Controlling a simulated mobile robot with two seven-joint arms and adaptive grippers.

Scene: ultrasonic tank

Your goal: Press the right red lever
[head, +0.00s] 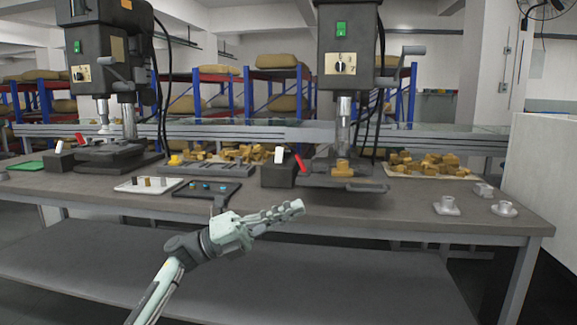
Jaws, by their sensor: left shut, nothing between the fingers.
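The right red lever (300,163) sticks up, tilted, beside a dark box (278,175) at the foot of the right drill press (346,50). Another red lever (80,139) stands at the left press, on the left of the table. My left gripper (298,207) is shut and empty. My right gripper is not in view.
The grey table (400,215) carries a white tray (148,186), a dark tray (207,196) and brass-coloured parts (425,163). Small white fittings (447,206) stand at the right end. The front strip near my gripper looks clear. Shelves with sacks stand behind.

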